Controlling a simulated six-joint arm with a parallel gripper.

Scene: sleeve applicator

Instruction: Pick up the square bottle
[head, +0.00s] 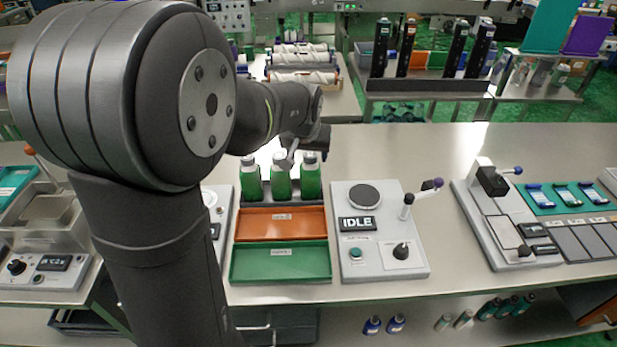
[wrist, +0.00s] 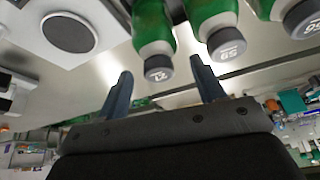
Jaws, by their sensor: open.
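I cannot tell which is square. My gripper (head: 291,150) is at cap height by the middle and right bottles, partly hidden by my arm. In the wrist view my gripper (wrist: 163,84) is open, its two fingers apart with nothing held. One green bottle (wrist: 152,28) shows its numbered grey cap in line with the gap between the fingers. Two more bottles lie to its right in that view.
An orange tray (head: 243,222) and a green tray (head: 240,262) lie in front of the bottles. To their right is a white station (head: 372,262) with a round dark pad, an "IDLE" display and a lever. Open bench lies behind that station.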

